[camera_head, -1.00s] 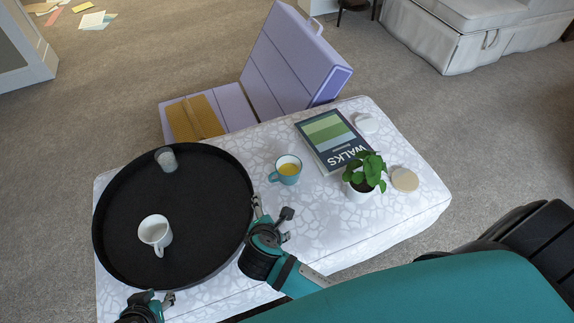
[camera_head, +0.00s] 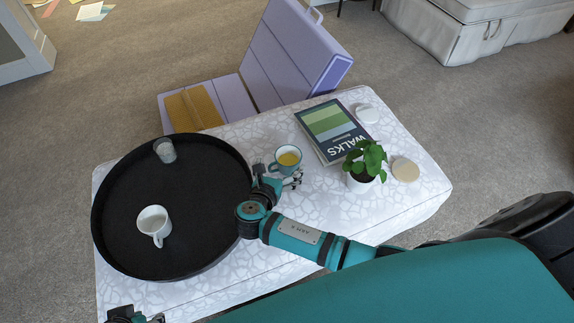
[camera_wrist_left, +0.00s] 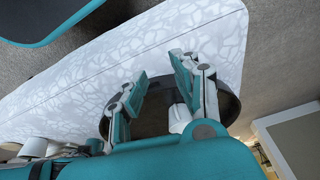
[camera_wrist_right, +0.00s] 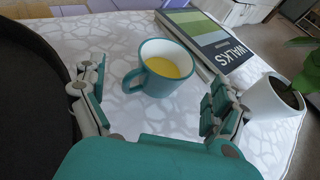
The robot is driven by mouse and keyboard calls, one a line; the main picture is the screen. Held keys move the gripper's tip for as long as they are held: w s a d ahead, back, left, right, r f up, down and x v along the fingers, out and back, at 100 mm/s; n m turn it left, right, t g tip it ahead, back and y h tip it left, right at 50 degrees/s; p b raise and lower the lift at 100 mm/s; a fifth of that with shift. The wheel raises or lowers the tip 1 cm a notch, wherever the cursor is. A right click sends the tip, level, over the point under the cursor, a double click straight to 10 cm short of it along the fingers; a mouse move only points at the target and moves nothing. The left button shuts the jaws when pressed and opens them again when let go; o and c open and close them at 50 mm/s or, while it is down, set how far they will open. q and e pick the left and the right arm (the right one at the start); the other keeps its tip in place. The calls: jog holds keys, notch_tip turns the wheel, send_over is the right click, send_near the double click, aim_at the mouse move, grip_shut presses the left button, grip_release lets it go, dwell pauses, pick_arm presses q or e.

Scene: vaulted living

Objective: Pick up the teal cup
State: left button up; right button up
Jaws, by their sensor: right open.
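The teal cup (camera_head: 287,159) stands upright on the patterned ottoman (camera_head: 400,215), with yellow liquid inside. My right gripper (camera_head: 277,175) is open right at the cup's near side. In the right wrist view the cup (camera_wrist_right: 161,70) stands just ahead of the spread fingers (camera_wrist_right: 160,92), with its handle toward the left finger. The fingers are not closed on it. My left gripper (camera_head: 137,316) shows only in part at the bottom left of the head view. In the left wrist view its fingers (camera_wrist_left: 158,72) are spread apart with nothing gripped, near the black tray's edge.
A round black tray (camera_head: 125,215) holds a white mug (camera_head: 153,222) and a glass (camera_head: 165,150), left of the cup. A book (camera_head: 330,130), a potted plant (camera_head: 364,165) and two coasters (camera_head: 405,170) lie to the right. A purple folded piece (camera_head: 290,60) stands behind the ottoman.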

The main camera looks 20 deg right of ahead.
aim_at(291, 151)
jog(key=shift+w+d+f, duration=0.25)
jog(key=shift+w+d, duration=0.15)
jog(key=shift+w+d+f+b, duration=0.25)
jog(key=shift+w+d+b, duration=0.1)
jog(key=shift+d, duration=0.15)
jog(key=shift+w+d+f+b, duration=0.25)
jog(key=shift+d+b, duration=0.1)
jog(key=shift+d, duration=0.1)
jog(key=shift+b+x, duration=0.35)
jog(key=shift+x, duration=0.75)
jog(key=shift+w+d, duration=0.15)
pick_arm(q)
jog(key=w+d+t, duration=0.1)
jog(key=w+t, duration=0.2)
jog(key=w, duration=0.2)
jog(key=shift+w+d+h, duration=0.4)
pick_arm(e)
jog(key=shift+r, duration=0.1)
jog(key=c, duration=1.4)
pick_arm(q)
jog(key=shift+s+r, duration=0.1)
